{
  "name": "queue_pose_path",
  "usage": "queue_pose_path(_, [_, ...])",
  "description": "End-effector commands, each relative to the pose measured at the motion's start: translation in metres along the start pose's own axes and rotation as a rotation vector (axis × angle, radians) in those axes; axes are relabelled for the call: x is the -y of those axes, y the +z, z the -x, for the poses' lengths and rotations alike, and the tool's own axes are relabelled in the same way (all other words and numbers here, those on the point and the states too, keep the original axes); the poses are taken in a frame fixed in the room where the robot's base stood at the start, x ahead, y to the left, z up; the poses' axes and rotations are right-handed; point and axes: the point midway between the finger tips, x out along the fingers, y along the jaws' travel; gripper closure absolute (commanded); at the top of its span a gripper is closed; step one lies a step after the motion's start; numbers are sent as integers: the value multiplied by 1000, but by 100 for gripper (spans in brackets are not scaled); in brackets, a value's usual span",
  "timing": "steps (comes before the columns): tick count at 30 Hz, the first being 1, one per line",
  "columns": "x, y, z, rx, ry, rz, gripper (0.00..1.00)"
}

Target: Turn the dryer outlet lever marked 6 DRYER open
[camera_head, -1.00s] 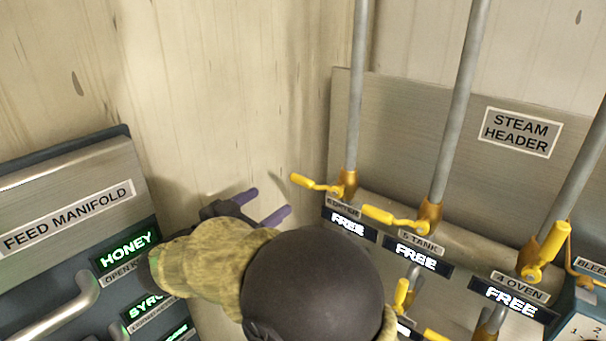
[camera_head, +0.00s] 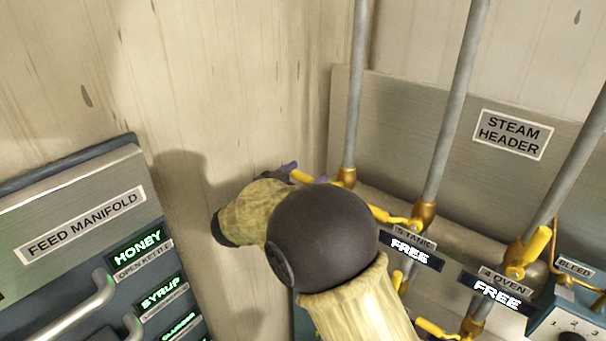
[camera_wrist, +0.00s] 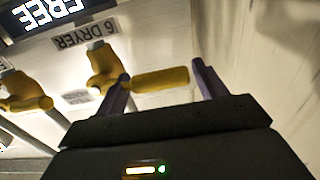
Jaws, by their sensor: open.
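The 6 DRYER lever is a yellow handle (camera_wrist: 160,78) on a yellow valve body (camera_wrist: 101,70), under the label 6 DRYER (camera_wrist: 84,33) in the wrist view. In the head view only part of the lever (camera_head: 300,176) shows beside my arm. My gripper (camera_wrist: 160,82) is open, with one purple finger on each side of the handle's length, near the valve at left and beyond the handle's free end at right. In the head view my gripper (camera_head: 305,174) is mostly hidden behind my arm. Whether a finger touches the lever I cannot tell.
The 5 TANK lever (camera_head: 392,216) and 4 OVEN lever (camera_head: 530,252) stand to the right on the steam header panel (camera_head: 420,120), below grey pipes. The feed manifold (camera_head: 90,230) is at left. A pale wall (camera_head: 230,90) lies behind my arm.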

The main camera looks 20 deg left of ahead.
Motion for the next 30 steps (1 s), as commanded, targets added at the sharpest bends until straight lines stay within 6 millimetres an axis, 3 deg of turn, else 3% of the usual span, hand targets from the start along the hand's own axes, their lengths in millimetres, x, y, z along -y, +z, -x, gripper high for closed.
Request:
queue_pose_path(2, [0,0,0,0,0,0,31])
queue_pose_path(11, [0,0,0,0,0,0,90])
queue_pose_path(23, [0,-2,1,0,0,-48,92])
queue_pose_path(30, [-2,-10,1,0,0,-175,92])
